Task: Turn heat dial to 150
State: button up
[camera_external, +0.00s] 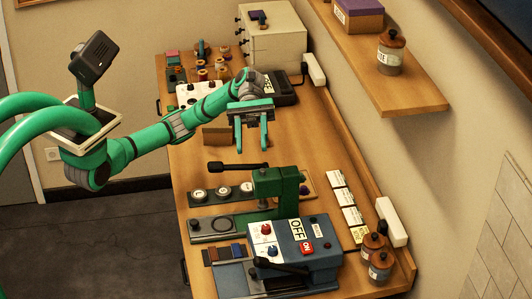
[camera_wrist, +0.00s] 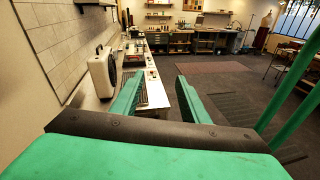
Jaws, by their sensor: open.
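A blue-grey press machine (camera_external: 309,258) stands at the near end of the table, with OFF and ON markings on its top. Its pale front panel carries a red dial (camera_external: 266,229) and a second, darker knob (camera_external: 273,250) below it. The dial lettering is too small to read, so I cannot tell which is the heat dial or its setting. My gripper (camera_external: 251,149) is open and empty, its green fingers pointing down above the middle of the table, well beyond the machine. In the wrist view my gripper (camera_wrist: 160,80) also has its fingers apart with nothing between them.
A green press (camera_external: 275,186) with a black handle (camera_external: 237,167) stands between my gripper and the blue machine. Brown jars (camera_external: 380,267) stand at the near right corner. A shelf (camera_external: 410,98) juts from the right wall. Spools and a drawer cabinet (camera_external: 272,40) are at the far end.

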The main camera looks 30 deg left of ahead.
jog(key=s+d+f+m+t+y, duration=0.3)
jog(key=s+f, duration=0.1)
jog(key=f, duration=0.2)
jog(key=m+t+y, duration=0.7)
jog(key=t, duration=0.4)
send_over(266, 226)
notch_tip(266, 226, down, 10)
notch_tip(266, 226, down, 10)
jog(key=shift+s+f, duration=0.1)
jog(key=shift+f, duration=0.1)
grip_shut()
